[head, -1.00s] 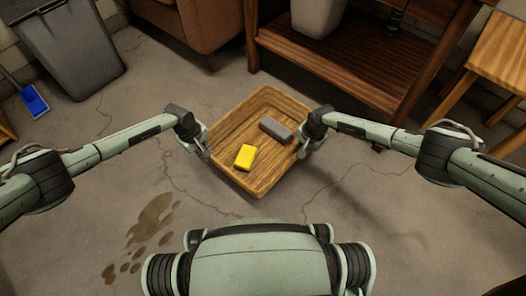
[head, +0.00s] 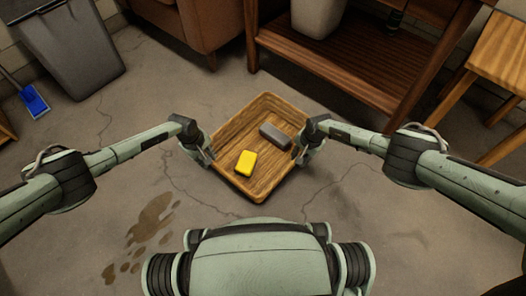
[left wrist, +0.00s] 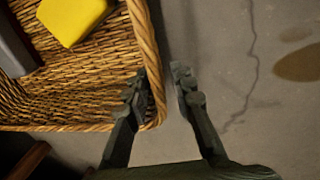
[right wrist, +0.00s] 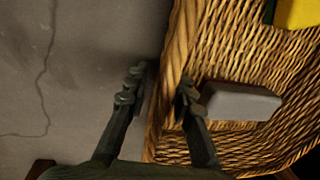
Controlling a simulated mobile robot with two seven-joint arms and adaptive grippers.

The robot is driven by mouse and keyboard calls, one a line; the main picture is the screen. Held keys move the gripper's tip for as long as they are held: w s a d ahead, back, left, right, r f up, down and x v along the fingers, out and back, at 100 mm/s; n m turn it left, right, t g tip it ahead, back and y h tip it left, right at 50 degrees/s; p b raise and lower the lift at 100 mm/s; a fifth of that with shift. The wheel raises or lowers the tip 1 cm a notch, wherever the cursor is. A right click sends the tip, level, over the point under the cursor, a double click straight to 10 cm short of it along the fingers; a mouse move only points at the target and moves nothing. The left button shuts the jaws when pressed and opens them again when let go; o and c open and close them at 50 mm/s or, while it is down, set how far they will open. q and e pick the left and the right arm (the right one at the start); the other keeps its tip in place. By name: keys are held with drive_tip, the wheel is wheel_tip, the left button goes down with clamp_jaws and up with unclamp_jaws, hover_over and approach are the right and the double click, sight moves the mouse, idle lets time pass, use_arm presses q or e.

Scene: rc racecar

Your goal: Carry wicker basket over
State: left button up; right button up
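The wicker basket (head: 262,101) is a square tan woven tray in the middle of the head view, turned cornerwise. A yellow block (head: 245,163) and a grey block (head: 274,135) lie in it. My left gripper (head: 207,155) is at its left side, with one finger inside and one outside the basket wall (left wrist: 149,45) in the left wrist view. My right gripper (head: 299,153) straddles the right wall (right wrist: 178,45) in the same way. I cannot tell the basket's exact height above the floor.
A wooden bench with a lower shelf (head: 335,65) stands behind the basket. A brown sofa (head: 190,35) and a grey bin (head: 75,50) are at the back left, and a wooden stool (head: 495,55) at the right. Bare floor (head: 215,205) with a stain surrounds the basket.

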use_arm(q)
drive_tip(key=shift+r, duration=0.1)
idle(0.4)
drive_tip(key=shift+w+a+r, duration=0.1)
drive_tip(key=shift+r, duration=0.5)
use_arm(e)
drive_tip(key=shift+w+d+r, duration=0.1)
drive_tip(key=shift+r, duration=0.5)
use_arm(q)
wheel_tip(320, 180, up, 10)
drive_tip(key=s+a, duration=0.1)
drive_tip(key=shift+s+r, duration=0.2)
drive_tip(key=shift+r, duration=0.05)
use_arm(e)
wheel_tip(320, 180, up, 11)
drive_tip(key=s+d, duration=0.1)
drive_tip(key=shift+s+f, duration=0.15)
drive_tip(key=shift+s, duration=0.1)
